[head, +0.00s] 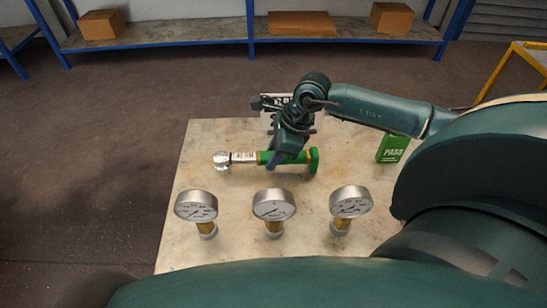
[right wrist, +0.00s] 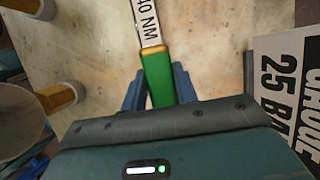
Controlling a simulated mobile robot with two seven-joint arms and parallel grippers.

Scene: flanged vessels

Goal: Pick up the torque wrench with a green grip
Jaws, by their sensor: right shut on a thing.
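The torque wrench (head: 243,157) lies across the table top in the head view, its round silver head at the left and its green grip (head: 312,160) at the right. My right gripper (head: 275,161) reaches down over the green grip and is shut on it near its left end. In the right wrist view, the green grip (right wrist: 157,75) stands between the two blue fingers (right wrist: 158,90), and a white label reading "40 NM" shows beyond it. The grip's far end is hidden by the gripper body. My left gripper is not in view.
Three pressure gauges (head: 274,204) on brass stems stand in a row along the near side of the table (head: 215,135). A green PASS sign (head: 393,148) stands at the right. A white lettered sign (right wrist: 285,85) is close beside the right gripper. Shelves (head: 180,33) line the back.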

